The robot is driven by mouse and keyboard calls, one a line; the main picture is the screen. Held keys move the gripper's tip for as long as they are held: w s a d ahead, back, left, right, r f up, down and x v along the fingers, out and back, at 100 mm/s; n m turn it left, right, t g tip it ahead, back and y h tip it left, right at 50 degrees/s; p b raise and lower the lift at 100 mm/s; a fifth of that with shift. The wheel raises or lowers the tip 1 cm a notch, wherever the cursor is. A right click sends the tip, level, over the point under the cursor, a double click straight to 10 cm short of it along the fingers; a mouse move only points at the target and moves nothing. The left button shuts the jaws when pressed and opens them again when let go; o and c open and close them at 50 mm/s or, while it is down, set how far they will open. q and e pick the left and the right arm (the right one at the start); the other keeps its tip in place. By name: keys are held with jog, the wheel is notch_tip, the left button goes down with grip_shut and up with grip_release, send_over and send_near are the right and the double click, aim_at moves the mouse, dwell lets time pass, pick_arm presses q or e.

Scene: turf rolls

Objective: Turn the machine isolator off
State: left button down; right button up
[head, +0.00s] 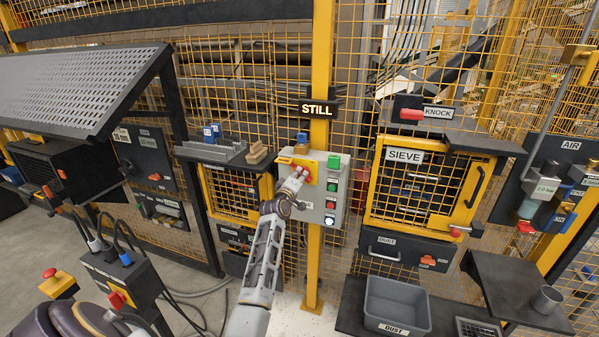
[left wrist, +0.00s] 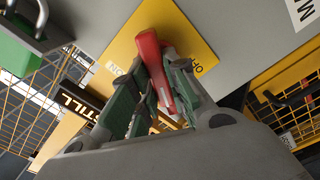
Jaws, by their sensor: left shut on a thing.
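The isolator is a red handle (left wrist: 150,52) on a yellow plate (left wrist: 185,30) marked with ON and OFF. In the head view the yellow plate (head: 286,160) sits at the top left of a grey control box (head: 322,208) on a yellow post. My left gripper (left wrist: 158,92) is shut on the red handle, its green-grey fingers on both sides of it. The handle lies between the two markings in the wrist view; I cannot tell its exact setting. In the head view my left gripper (head: 297,182) covers part of the box. My right gripper is not in view.
A STILL sign (head: 318,109) hangs above the box. The caged SIEVE door (head: 415,190) is to the right, with a grey DUST bin (head: 396,306) below. A slotted rack (head: 211,151) stands left.

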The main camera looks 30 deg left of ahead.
pick_arm(q)
jog(key=n+p, duration=0.2)
jog(key=n, duration=0.2)
jog(key=shift+f+n+p, duration=0.2)
jog(key=shift+n+p, duration=0.15)
jog(key=shift+n, duration=0.55)
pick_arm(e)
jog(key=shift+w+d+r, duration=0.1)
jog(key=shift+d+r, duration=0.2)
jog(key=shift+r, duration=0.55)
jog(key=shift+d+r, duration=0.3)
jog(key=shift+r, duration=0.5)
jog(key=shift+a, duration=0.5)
pick_arm(q)
jog(key=c, duration=1.4)
grip_release()
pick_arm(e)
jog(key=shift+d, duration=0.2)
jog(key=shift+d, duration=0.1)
